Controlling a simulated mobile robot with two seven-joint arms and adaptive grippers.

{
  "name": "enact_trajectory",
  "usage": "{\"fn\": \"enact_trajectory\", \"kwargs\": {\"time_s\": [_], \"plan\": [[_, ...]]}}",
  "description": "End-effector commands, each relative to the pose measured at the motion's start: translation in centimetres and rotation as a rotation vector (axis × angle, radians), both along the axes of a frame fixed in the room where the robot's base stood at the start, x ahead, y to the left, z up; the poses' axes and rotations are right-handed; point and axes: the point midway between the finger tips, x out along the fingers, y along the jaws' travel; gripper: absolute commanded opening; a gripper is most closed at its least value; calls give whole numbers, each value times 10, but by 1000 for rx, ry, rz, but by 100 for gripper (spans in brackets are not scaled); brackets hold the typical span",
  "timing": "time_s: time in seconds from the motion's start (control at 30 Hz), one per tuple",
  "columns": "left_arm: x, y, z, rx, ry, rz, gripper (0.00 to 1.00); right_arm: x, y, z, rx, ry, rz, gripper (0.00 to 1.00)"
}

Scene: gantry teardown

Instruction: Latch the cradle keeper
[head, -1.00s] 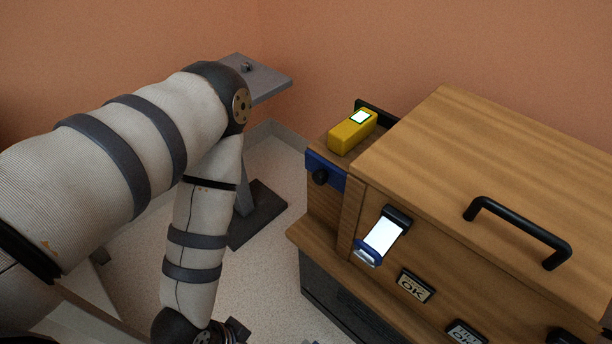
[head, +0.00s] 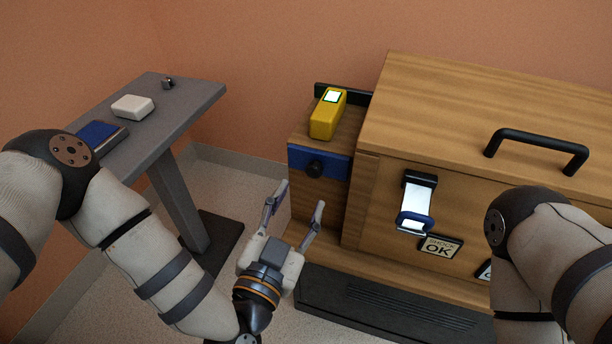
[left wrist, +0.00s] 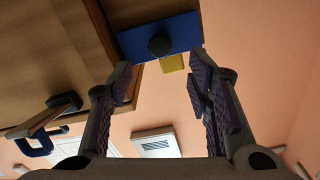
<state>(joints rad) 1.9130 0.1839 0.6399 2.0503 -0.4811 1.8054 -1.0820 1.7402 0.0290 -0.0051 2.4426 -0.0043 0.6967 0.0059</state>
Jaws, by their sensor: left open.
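A blue plate with a black knob (head: 315,169) sits on the front of a small wooden cradle (head: 350,138) at the left end of the large wooden crate. I take the blue plate as the keeper. It also shows at the top of the left wrist view (left wrist: 180,38). A yellow device (head: 327,117) with a lit screen stands in the cradle behind it. My left gripper (head: 301,200) is open and empty, its fingertips below and in front of the plate. In the left wrist view the knob appears between the open fingers (left wrist: 160,66). My right gripper is out of view.
The large crate (head: 450,110) has a black handle (head: 537,147) and a white latch with a blue loop (head: 415,203). A grey stand (head: 190,105) at left holds a white box (head: 133,107) and a blue item (head: 97,135). My right arm covers part of the crate front.

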Motion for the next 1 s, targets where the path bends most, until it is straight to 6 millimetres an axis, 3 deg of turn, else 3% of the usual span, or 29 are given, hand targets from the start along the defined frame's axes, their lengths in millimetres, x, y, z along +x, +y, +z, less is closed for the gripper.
{"fn": "enact_trajectory", "kwargs": {"time_s": [0.1, 0.3, 0.67, 0.87, 1.0], "plan": [[30, -8, -1, 0, -1, 4, 46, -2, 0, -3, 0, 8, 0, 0], [65, -21, -2, 1, 2, 1, 46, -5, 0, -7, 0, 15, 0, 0], [75, -24, -1, 0, 4, -1, 46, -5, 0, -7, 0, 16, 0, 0], [75, -24, -1, 0, 4, -1, 3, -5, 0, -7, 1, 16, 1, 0], [75, -24, -1, 0, 4, -1, 0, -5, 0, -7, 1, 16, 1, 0]]}}
